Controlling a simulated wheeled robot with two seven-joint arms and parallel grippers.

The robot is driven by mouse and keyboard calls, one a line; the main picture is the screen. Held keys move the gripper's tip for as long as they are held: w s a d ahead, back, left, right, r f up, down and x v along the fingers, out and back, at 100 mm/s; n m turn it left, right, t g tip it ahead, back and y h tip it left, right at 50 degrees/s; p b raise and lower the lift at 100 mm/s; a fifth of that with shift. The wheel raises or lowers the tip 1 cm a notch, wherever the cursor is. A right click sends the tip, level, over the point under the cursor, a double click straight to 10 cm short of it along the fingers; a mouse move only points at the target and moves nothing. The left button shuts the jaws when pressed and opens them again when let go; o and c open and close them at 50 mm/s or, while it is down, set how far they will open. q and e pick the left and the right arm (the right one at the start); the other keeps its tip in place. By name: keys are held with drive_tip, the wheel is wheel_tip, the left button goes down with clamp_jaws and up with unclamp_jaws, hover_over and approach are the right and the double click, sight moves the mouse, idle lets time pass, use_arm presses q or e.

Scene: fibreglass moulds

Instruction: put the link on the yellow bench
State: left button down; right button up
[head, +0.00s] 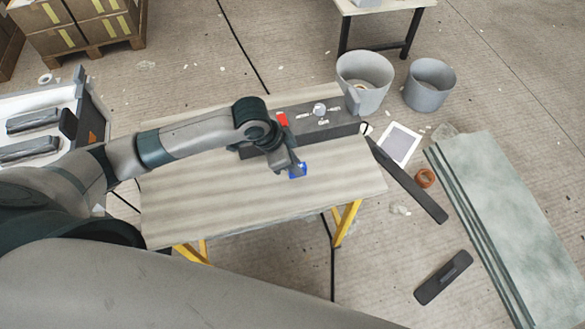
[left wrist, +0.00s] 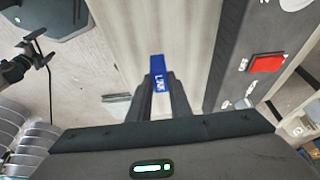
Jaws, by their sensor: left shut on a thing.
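The link is a small blue block with white lettering, seen in the head view (head: 298,170) and in the left wrist view (left wrist: 159,75). My left gripper (head: 292,166) is shut on it, with the link between the fingertips (left wrist: 160,92). The yellow bench (head: 210,190) has a pale wood-grain top and yellow legs. The gripper and link are over the right part of its top, in front of a long dark grey box. I cannot tell whether the link touches the top. My right gripper is not seen.
The long grey box (head: 330,132) with a red part (head: 282,119) lies along the bench's far edge. The bench top's left and front are bare. Two grey buckets (head: 365,78) (head: 430,84) stand beyond it. Grey-green sheets (head: 515,210) lie right.

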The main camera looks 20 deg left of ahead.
use_arm(q)
drive_tip(key=shift+w+a+f, duration=0.1)
drive_tip(key=shift+a+f, duration=0.05)
drive_tip(key=shift+a, duration=0.1)
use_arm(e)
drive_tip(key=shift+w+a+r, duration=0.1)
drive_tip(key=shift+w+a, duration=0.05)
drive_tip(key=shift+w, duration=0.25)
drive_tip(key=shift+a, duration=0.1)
use_arm(q)
drive_tip(key=shift+f, duration=0.25)
wheel_tip(320, 180, down, 3)
drive_tip(key=shift+r+p, duration=0.1)
drive_tip(key=shift+p, duration=0.4)
drive_tip(key=shift+f, duration=0.35)
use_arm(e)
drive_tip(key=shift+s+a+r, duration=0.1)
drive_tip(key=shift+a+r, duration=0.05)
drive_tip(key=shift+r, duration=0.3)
use_arm(q)
drive_tip(key=shift+f, duration=0.15)
drive_tip(key=c, duration=1.6)
unclamp_jaws()
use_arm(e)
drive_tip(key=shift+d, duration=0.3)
